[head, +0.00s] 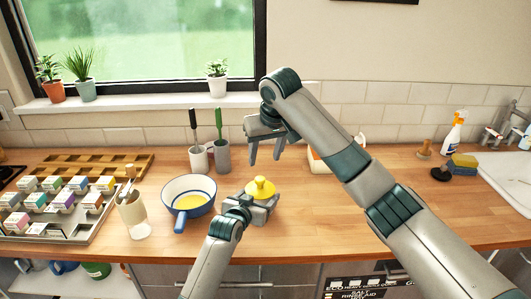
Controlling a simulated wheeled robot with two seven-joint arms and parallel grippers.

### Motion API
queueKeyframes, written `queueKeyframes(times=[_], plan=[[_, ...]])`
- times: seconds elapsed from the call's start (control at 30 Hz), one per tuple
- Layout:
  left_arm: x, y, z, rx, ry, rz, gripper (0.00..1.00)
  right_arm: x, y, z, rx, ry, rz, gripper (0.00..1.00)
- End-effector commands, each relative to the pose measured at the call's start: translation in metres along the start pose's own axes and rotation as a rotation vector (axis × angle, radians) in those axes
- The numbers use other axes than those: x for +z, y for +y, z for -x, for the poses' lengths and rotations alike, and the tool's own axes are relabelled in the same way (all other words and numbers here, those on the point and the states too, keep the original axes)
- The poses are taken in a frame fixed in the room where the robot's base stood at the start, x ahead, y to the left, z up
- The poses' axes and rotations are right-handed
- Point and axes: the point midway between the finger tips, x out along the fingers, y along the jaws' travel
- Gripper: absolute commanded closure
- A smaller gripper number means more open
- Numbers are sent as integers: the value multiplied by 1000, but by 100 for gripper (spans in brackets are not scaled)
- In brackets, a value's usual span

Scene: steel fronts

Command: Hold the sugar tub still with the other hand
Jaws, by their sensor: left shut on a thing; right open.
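The sugar tub appears to be the small container with a yellow knobbed lid (260,187) on the counter, just right of the blue pan. Its body is mostly hidden by my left gripper (262,205), which is shut on it from the front. The yellow lid sits on top. My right gripper (265,158) is open and empty, fingers pointing down, above and behind the tub and apart from it.
A blue pan (175,188) with yellow contents stands close left of the tub. Two utensil holders (222,157) stand behind. A cream cup (131,211) and a tray of small boxes (82,232) are further left. My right arm crosses the counter's right part.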

Motion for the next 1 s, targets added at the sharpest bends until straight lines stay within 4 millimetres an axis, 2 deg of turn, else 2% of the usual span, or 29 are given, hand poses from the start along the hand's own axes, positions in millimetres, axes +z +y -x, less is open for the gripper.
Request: queueKeyframes(times=[0.03,0.6,0.8,1.0], plan=[[12,1,0,2,-21,1,60,1,0,-6,0,-1,0,52],[12,1,0,1,-21,1,60,1,0,-88,1,-2,0,52],[12,1,0,1,-21,1,60,1,0,-106,1,-1,-2,52],[12,1,0,1,-21,1,60,0,0,-112,0,1,0,52]])
